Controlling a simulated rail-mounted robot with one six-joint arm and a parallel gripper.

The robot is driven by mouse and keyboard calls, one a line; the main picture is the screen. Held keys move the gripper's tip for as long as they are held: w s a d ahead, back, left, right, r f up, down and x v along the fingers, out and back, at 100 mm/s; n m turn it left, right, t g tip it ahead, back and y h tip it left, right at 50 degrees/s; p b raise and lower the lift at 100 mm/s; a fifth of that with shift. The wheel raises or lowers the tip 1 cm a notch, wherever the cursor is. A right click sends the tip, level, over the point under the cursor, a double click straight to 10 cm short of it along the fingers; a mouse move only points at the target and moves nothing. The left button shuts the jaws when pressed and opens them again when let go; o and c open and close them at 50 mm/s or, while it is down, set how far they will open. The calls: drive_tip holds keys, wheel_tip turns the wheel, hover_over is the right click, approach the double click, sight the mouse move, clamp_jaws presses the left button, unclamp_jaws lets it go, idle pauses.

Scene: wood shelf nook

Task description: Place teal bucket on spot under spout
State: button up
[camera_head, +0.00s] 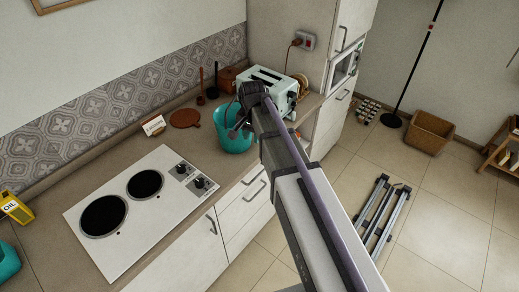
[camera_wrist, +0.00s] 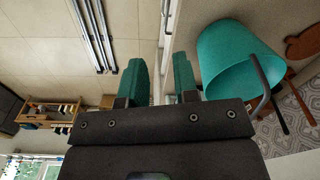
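The teal bucket (camera_head: 232,136) stands on the brown counter beside the toaster in the head view. In the wrist view the bucket (camera_wrist: 230,55) shows its open mouth, with a dark handle, right of the fingers. My gripper (camera_wrist: 159,82) is open, its two teal-padded fingers apart with nothing between them; the bucket lies outside the right finger. In the head view my dark wrist overlaps the bucket and the fingers are hard to make out. Another teal object (camera_head: 6,262) is cut off at the left edge. I cannot make out a spout or the spot.
A white toaster (camera_head: 270,88) stands right behind the bucket. A cooktop (camera_head: 140,204) takes up the middle of the counter (camera_head: 52,228). A yellow oil bottle (camera_head: 16,207) is at left. A round brown board (camera_head: 185,118) and dark upright utensils are near the tiled wall.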

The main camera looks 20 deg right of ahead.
drive_tip(key=s+n, duration=0.7)
drive_tip(key=s, duration=1.2)
drive_tip(key=shift+n+g, duration=0.3)
drive_tip(key=shift+o, duration=1.2)
drive_tip(key=shift+w, duration=0.3)
drive_tip(key=m+t+h, duration=0.4)
drive_tip(key=m+t, duration=0.3)
drive_tip(key=t, duration=0.2)
approach(232, 102)
drive_tip(key=b+x, duration=0.8)
drive_tip(key=x, duration=0.3)
drive_tip(key=shift+w+f, duration=0.1)
drive_tip(key=shift+f, duration=0.05)
drive_tip(key=shift+r, duration=0.3)
drive_tip(key=shift+c, duration=0.4)
clamp_jaws()
